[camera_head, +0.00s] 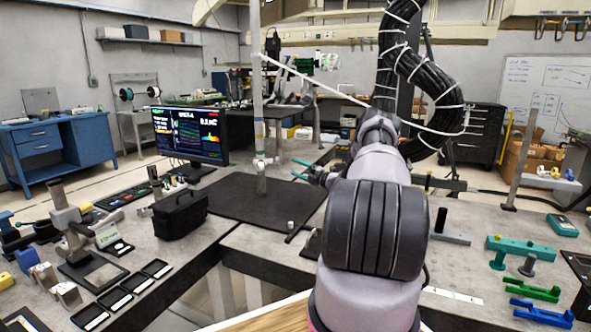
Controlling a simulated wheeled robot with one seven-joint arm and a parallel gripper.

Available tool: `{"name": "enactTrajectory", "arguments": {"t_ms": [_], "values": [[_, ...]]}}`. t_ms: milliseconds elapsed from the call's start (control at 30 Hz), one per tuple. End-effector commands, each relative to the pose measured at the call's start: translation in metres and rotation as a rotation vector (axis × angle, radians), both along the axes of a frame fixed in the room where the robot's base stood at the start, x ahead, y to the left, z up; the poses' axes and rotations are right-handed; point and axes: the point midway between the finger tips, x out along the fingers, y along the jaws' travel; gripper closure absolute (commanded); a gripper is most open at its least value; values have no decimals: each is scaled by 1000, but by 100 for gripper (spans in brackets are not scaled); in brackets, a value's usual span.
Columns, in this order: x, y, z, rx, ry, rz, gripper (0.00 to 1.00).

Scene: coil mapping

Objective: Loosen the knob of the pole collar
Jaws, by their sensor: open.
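A tall pole (258,110) stands upright on a black mat (230,205) near the middle of the view. A small whitish collar (262,161) sits around the pole low down, with what looks like its knob on the right side; the knob's details are too small to tell. My gripper (299,169) has two teal fingertips, which point left toward the collar. It is open and empty, to the right of the collar and apart from it. My arm hides the area behind and right of the gripper.
A monitor (190,135) and a black case (180,213) stand left of the pole. A thin white rod (315,82) slants from the pole to the right. Green and teal parts (535,290) lie at the right. The mat around the pole is mostly clear.

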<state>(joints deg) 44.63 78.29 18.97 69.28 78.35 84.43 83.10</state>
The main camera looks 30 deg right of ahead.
Motion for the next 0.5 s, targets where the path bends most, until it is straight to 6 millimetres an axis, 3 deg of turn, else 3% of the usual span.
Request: {"name": "enactTrajectory", "arguments": {"t_ms": [133, 233, 367, 433, 500], "values": [[4, 22, -6, -105, 21, 56, 27], [7, 62, -20, -354, 62, 182, 27], [3, 106, -40, -865, 89, 423, 27], [1, 111, -39, -1160, 76, 553, 27], [3, 108, -26, -1451, 45, 674, 27]]}}
